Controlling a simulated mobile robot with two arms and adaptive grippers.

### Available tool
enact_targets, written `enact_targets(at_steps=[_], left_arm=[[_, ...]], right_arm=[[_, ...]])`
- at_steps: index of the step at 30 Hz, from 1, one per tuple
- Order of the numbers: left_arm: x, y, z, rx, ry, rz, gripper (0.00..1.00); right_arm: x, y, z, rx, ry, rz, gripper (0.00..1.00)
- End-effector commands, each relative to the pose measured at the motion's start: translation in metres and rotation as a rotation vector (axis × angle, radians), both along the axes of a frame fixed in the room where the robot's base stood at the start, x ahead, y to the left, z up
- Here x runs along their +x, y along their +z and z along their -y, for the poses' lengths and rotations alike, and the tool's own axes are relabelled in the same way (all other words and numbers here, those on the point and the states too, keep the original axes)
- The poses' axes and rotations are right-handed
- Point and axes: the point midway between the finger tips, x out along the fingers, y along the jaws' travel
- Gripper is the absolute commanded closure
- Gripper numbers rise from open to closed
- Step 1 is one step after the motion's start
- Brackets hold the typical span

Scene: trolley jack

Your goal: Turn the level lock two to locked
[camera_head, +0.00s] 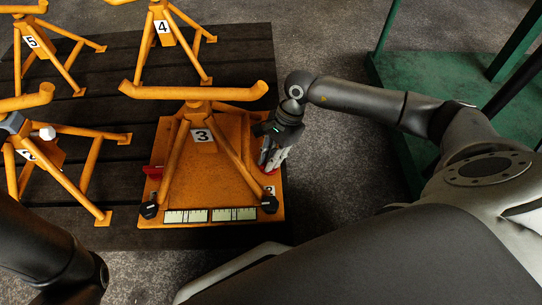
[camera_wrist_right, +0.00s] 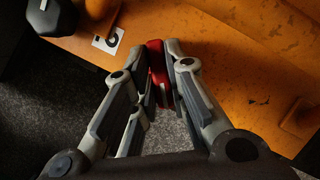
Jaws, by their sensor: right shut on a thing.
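The orange jack stand marked 3 (camera_head: 203,136) rests on an orange base plate (camera_head: 215,185). My right gripper (camera_head: 271,163) is at the plate's right edge, its fingers pointing down. In the right wrist view its fingers (camera_wrist_right: 160,85) are closed around a red lever (camera_wrist_right: 156,57) at the edge of the orange plate. In the head view the fingers mostly hide this lever. A small label (camera_wrist_right: 107,40) is beside it, too small to read. A second red lever (camera_head: 153,171) sticks out at the plate's left edge.
Other orange stands (camera_head: 162,27) share the dark slatted platform (camera_head: 240,50). A green frame (camera_head: 398,105) stands at right.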

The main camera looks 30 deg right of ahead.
Motion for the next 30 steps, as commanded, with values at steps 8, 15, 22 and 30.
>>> enact_targets(at_steps=[8,15,22,30], left_arm=[[0.000,0.000,0.000,0.000,0.000,0.000,0.41],[0.000,0.000,0.000,0.000,0.000,0.000,0.41],[0.001,0.000,-0.001,-0.003,-0.001,-0.003,0.41],[0.000,0.000,0.000,-0.002,0.000,-0.002,0.41]], right_arm=[[0.000,0.000,0.001,-0.002,0.001,0.001,0.76],[0.000,0.000,0.000,-0.001,0.002,0.001,0.64],[0.001,0.005,0.000,-0.001,0.001,0.002,0.64],[0.001,0.051,0.000,-0.001,0.003,0.005,0.64]])
